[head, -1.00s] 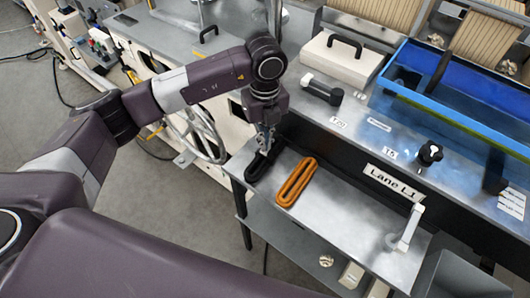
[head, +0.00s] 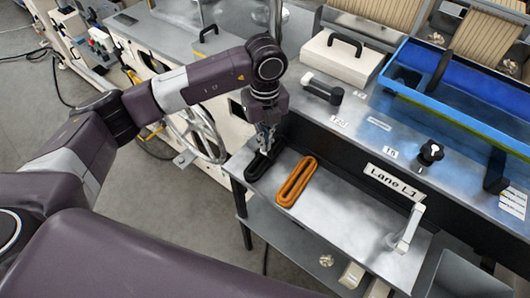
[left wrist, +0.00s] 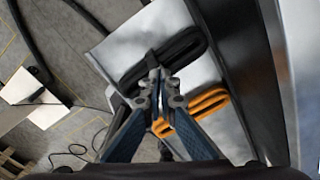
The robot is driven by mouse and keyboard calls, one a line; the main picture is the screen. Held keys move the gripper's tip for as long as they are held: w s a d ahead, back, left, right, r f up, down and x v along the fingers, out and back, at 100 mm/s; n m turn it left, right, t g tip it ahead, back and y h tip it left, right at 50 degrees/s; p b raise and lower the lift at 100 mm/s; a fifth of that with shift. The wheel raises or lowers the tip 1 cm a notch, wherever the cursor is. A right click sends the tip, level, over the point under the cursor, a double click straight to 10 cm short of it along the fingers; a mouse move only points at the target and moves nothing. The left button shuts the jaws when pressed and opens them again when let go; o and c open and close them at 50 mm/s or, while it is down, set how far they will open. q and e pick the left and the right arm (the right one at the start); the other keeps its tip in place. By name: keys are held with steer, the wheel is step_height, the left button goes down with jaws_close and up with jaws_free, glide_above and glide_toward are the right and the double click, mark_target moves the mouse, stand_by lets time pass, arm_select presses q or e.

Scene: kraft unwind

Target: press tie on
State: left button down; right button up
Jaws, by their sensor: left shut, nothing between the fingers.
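A black looped tie (head: 262,166) lies on the metal shelf at its left end, and it also shows in the left wrist view (left wrist: 181,50). An orange looped tie (head: 297,181) lies beside it to the right, also in the left wrist view (left wrist: 205,103). My left gripper (head: 266,150) is shut and points down at the black tie, with its fingertips over or against it. I cannot tell whether they touch. In the left wrist view the closed fingertips (left wrist: 154,75) overlap the near part of the black tie. My right gripper is not in view.
The metal shelf (head: 345,222) is bare to the right of the orange tie, up to a white lever (head: 408,228). A "Lane L1" label (head: 393,182) sits on the dark wall behind. A blue tray (head: 470,120) and a black knob (head: 430,153) are on the upper bench.

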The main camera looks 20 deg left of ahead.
arm_select(q)
steer(key=shift+s+f+b, duration=0.1)
steer(key=shift+f+b, duration=0.25)
steer(key=shift+f, duration=0.1)
stand_by(1.1)
steer(key=shift+r, duration=0.1)
step_height(320, 180, up, 2)
steer(key=shift+p, duration=0.7)
steer(key=shift+r+p, duration=1.35)
steer(key=shift+r, duration=1.15)
